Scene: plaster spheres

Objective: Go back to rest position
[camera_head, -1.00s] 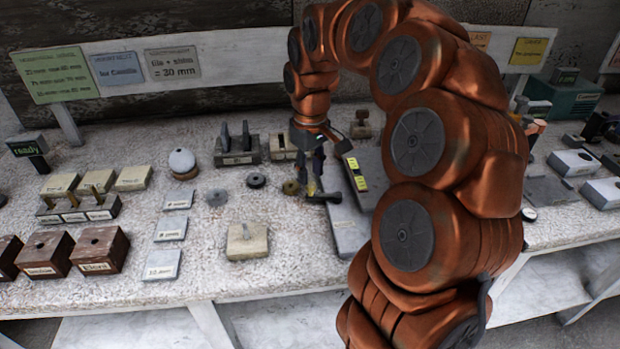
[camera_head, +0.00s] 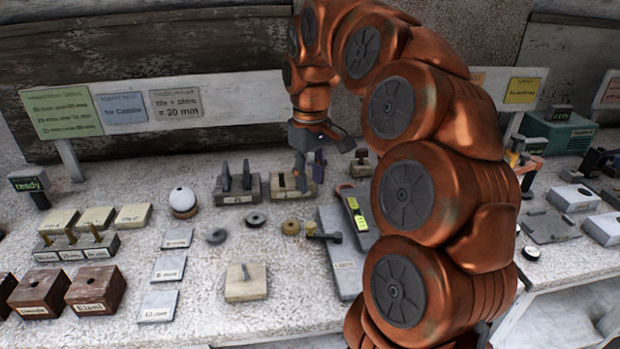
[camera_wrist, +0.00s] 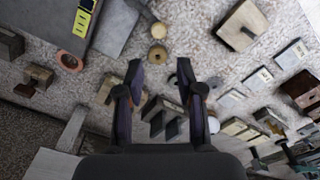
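My gripper (camera_head: 309,168) hangs from my orange arm above the back middle of the workbench (camera_head: 225,313), near the slotted wooden block (camera_head: 284,188). In the wrist view my gripper (camera_wrist: 161,75) has its two dark fingers spread apart. Nothing shows between the fingertips except the bench and blocks below. A small dark tool with a brass-coloured end (camera_head: 322,235) lies on the bench below the gripper, apart from it.
A white sphere (camera_head: 182,199) sits on a small round stand. A dark two-pronged block (camera_head: 236,183) stands left of the gripper. A grey plate (camera_head: 341,268) and a sign board (camera_head: 240,97) are close by. Small discs (camera_head: 290,228) and wooden blocks cover the bench.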

